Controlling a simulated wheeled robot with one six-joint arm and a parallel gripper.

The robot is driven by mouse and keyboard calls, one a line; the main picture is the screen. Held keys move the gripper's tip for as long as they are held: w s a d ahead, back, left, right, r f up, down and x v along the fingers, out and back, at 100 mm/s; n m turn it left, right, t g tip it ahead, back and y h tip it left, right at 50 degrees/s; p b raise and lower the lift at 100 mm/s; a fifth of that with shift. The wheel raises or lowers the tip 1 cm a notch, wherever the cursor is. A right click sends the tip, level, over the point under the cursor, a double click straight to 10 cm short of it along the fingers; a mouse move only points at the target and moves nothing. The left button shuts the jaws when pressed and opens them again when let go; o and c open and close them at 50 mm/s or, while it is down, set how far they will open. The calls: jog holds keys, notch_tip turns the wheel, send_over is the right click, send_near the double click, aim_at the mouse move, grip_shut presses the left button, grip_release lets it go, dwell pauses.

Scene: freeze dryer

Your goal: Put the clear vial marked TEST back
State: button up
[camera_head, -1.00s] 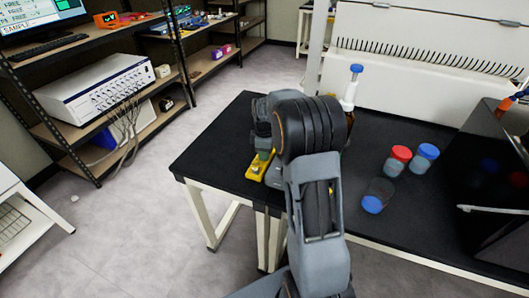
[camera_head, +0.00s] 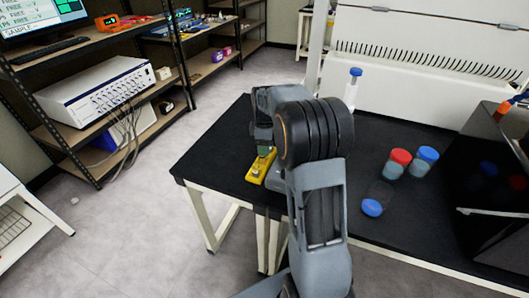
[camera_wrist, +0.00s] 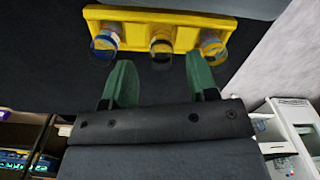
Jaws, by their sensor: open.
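A yellow rack (camera_wrist: 145,17) shows at the top of the wrist view, with three clear vials in it. The left vial (camera_wrist: 105,40) shows blue, the middle vial (camera_wrist: 161,44) looks dark and yellowish, and the right vial (camera_wrist: 211,46) shows orange. No TEST marking can be read on any of them. My gripper (camera_wrist: 160,80) is open and empty, its two green fingers apart and pointing toward the rack, just short of the vials.
On the black table (camera_head: 222,143) stand a red-lidded jar (camera_head: 396,164) and a blue-lidded jar (camera_head: 424,161); another blue-lidded jar (camera_head: 376,202) seems to lie on its side. A blue-capped bottle (camera_head: 353,80) stands behind my arm. A dark box (camera_head: 495,190) is at right.

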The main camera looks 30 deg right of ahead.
notch_tip(320, 180, up, 6)
jog(key=r, duration=0.1)
jog(key=s+a+r+m+t, duration=0.2)
jog(key=s+a+m, duration=0.45)
jog(key=s, duration=0.45)
jog(key=s+a+f+m, duration=0.2)
jog(key=s, duration=0.3)
jog(key=s+a+f+m+t, duration=0.1)
jog(key=s+a+f+m, duration=0.1)
jog(key=s, duration=0.3)
jog(key=shift+s+a+m, duration=0.35)
jog(key=shift+a+m, duration=0.05)
jog(key=shift+m, duration=0.15)
jog(key=shift+p, duration=0.3)
